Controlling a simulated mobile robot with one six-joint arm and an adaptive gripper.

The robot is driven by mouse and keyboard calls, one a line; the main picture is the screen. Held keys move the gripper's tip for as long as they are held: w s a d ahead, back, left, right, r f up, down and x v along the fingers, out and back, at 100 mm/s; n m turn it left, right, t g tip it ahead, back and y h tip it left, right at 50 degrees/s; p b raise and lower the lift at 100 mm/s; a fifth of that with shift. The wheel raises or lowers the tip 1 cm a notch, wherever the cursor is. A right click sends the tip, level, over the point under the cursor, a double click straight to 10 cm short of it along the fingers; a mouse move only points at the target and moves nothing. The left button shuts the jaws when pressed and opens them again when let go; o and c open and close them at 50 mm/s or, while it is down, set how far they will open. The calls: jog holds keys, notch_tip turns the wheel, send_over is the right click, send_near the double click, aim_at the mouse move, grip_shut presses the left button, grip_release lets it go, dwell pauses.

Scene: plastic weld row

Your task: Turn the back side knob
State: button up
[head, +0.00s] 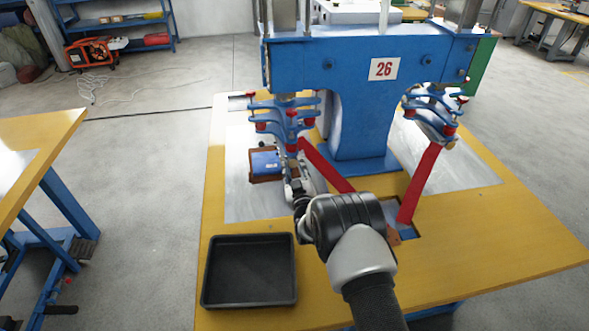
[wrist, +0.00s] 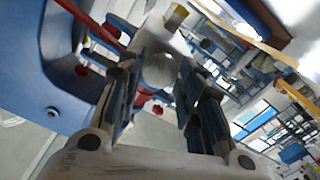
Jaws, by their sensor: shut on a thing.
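The blue press machine (head: 345,60) with the number 26 stands on the yellow table. Under its left head hangs a cluster of blue arms with several red knobs (head: 291,146). A second cluster (head: 435,112) hangs at its right end. My gripper (head: 291,172) reaches up at the underside of the left cluster. In the wrist view my gripper (wrist: 160,82) has its two dark fingers around a red knob (wrist: 150,100), with a pale round part (wrist: 160,70) just beyond it. The fingers partly hide the knob, and I cannot tell which of the cluster's knobs it is.
A black tray (head: 250,302) lies at the table's front left. A brown block with a blue top (head: 265,163) sits on the metal plate beside my gripper. Red bars (head: 420,183) slope down to the table at the right. Another table (head: 40,130) stands at left.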

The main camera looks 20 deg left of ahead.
jog(key=shift+r+m, duration=0.1)
jog(key=shift+m, duration=0.3)
dwell(1.1)
jog(key=o, duration=1.1)
jog(key=shift+c, duration=0.2)
jog(key=v, duration=1.2)
